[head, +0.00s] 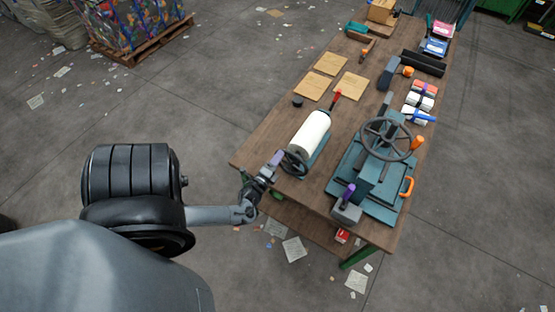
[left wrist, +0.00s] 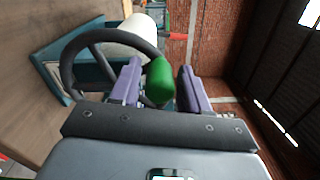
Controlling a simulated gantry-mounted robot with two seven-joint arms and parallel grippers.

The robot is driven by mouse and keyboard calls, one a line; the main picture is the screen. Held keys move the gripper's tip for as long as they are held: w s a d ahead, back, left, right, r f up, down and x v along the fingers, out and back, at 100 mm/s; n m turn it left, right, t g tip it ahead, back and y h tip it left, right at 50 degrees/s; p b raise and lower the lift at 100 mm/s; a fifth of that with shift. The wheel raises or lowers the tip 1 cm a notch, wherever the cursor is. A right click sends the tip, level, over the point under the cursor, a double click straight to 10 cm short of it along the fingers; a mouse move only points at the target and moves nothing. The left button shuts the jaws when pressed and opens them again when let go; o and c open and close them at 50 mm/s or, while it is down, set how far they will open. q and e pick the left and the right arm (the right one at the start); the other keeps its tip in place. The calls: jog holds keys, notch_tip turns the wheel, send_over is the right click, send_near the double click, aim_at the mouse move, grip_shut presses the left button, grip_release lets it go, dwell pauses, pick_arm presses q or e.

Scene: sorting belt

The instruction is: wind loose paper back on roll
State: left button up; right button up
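The white paper roll (head: 309,131) lies on a teal stand (head: 318,156) near the left edge of the wooden table. A dark handwheel (head: 294,162) with a green handle (left wrist: 161,80) is at its near end. The roll also shows behind the wheel in the left wrist view (left wrist: 130,32). My left gripper (head: 275,161) is at the wheel. Its purple fingers stand open on either side of the green handle, with narrow gaps showing in the left wrist view. No loose paper end can be made out on the roll. My right gripper is not in view.
A teal press with a large handwheel (head: 387,139) stands right of the roll on the table (head: 262,134). A red-handled tool (head: 335,99) is by the roll's far end. Tan sheets (head: 331,64) and a black puck (head: 298,102) lie beyond. Paper scraps litter the floor.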

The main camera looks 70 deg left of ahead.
pick_arm(q)
jog(key=shift+o, duration=0.6)
jog(key=shift+s+d, duration=0.15)
jog(key=b+v, duration=0.1)
jog(key=v, duration=0.9)
jog(key=shift+d, duration=0.15)
jog(key=shift+s+r, duration=0.15)
